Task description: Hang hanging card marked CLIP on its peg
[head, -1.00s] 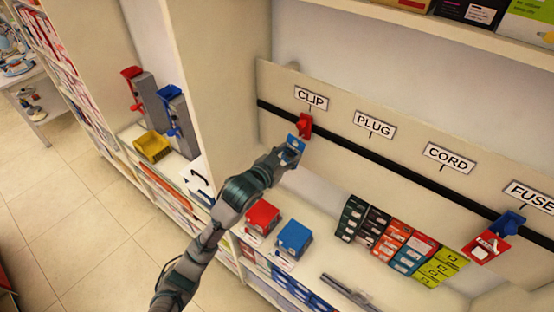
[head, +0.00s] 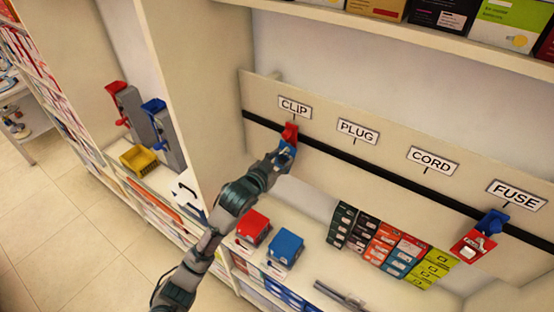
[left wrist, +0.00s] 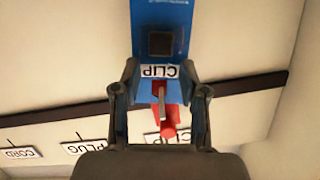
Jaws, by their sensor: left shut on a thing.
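My left gripper (head: 279,160) is shut on a blue card, up against the board under the CLIP sign (head: 294,107). The blue card (head: 288,150) shows small just below the red peg (head: 290,131). In the left wrist view the picture is upside down. There the card (left wrist: 175,15) has a dark square and a white CLIP label, and its edge lies between my fingers (left wrist: 160,90). The red peg (left wrist: 168,125) overlaps that edge. I cannot tell whether it passes through a hole in the card. My right gripper is not in view.
A black rail (head: 370,172) crosses the board (head: 330,117) under the PLUG (head: 358,131), CORD (head: 432,160) and FUSE (head: 515,194) signs. A red card (head: 474,246) hangs from a blue peg (head: 492,222) under FUSE. Red and blue boxes (head: 285,246) stand on the shelf below.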

